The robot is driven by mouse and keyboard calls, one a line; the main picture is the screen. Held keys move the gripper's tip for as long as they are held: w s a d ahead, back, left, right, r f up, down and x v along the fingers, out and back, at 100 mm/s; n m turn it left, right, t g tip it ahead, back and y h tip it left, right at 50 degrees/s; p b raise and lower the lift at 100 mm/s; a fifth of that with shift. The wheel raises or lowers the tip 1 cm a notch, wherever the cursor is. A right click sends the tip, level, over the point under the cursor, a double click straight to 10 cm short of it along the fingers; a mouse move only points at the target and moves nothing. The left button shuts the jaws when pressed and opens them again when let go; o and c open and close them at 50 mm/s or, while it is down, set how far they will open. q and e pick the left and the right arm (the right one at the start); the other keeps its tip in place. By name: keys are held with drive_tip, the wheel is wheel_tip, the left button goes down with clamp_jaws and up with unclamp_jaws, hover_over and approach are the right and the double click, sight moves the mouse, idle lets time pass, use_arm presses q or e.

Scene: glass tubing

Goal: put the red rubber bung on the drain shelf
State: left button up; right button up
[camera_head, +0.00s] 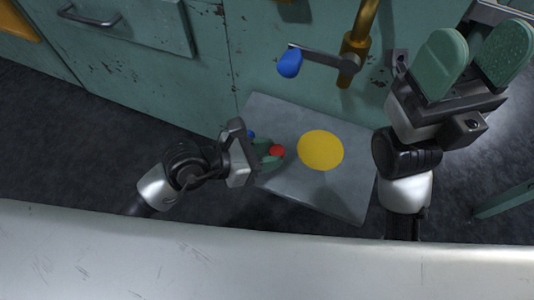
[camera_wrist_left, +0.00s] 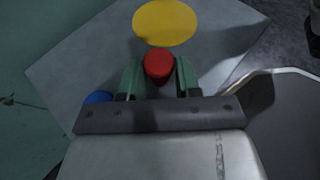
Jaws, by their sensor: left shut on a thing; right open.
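The red rubber bung (camera_head: 277,151) is between the fingertips of my left gripper (camera_head: 269,158), which is shut on it. In the left wrist view the red bung (camera_wrist_left: 158,65) shows between the two green fingers of my left gripper (camera_wrist_left: 159,77). They are over a grey slab (camera_head: 340,198) with a yellow disc (camera_head: 320,150) on it; the bung is left of the disc in the head view. I cannot tell whether the bung touches the slab. My right gripper (camera_head: 478,62) is open and empty at the upper right. I cannot tell which surface is the drain shelf.
A blue thing (camera_head: 251,134) lies beside my left gripper, partly hidden. A brass pipe (camera_head: 356,45) with a blue-ended lever (camera_head: 290,62) stands behind the slab. Worn green cabinets (camera_head: 180,85) line the back. The dark floor left of my left arm is clear.

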use_arm(q)
drive_tip(key=o, duration=0.6)
